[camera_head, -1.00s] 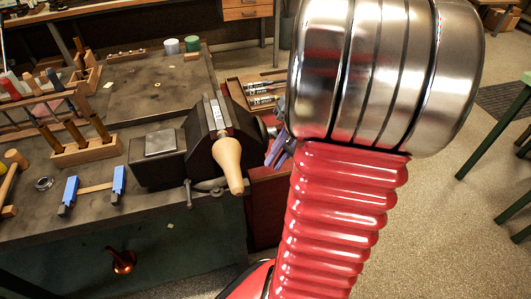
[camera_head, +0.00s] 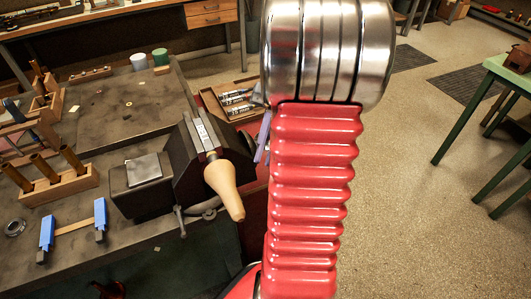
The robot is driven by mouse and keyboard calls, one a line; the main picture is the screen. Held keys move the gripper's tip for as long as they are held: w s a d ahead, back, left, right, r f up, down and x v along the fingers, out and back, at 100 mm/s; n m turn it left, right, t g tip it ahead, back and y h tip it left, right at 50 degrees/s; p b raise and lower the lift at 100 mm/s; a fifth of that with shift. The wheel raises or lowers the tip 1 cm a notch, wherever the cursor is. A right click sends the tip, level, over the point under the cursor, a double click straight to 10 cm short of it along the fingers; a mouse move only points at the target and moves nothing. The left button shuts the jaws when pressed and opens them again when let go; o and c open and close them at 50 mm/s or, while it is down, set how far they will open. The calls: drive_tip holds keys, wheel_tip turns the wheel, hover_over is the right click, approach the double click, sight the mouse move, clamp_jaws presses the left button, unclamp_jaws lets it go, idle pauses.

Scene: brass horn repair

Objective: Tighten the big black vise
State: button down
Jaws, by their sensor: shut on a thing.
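The big black vise (camera_head: 181,172) is mounted at the right edge of the workbench, with a pale strip along its jaw top. A tan wooden horn-shaped piece (camera_head: 224,188) sticks out of its jaws, pointing down to the right. My gripper (camera_head: 262,141) is at the right side of the vise, by its screw end. Only a sliver of purple finger shows; my red arm and metal wrist hide the rest. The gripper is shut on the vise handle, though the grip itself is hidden.
The dark workbench (camera_head: 127,108) carries a wooden block with pegs (camera_head: 58,186), blue-ended clamps (camera_head: 47,232) and cups at the back. A wooden tray of tubes (camera_head: 237,100) lies behind the vise. A green table (camera_head: 507,68) stands right; the floor between is clear.

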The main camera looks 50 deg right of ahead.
drive_tip(key=shift+d+f, duration=0.1)
drive_tip(key=shift+d, duration=0.05)
drive_tip(key=c, duration=1.8)
unclamp_jaws()
drive_tip(key=shift+w, duration=0.1)
drive_tip(key=v, duration=0.7)
drive_tip(key=shift+d, duration=0.15)
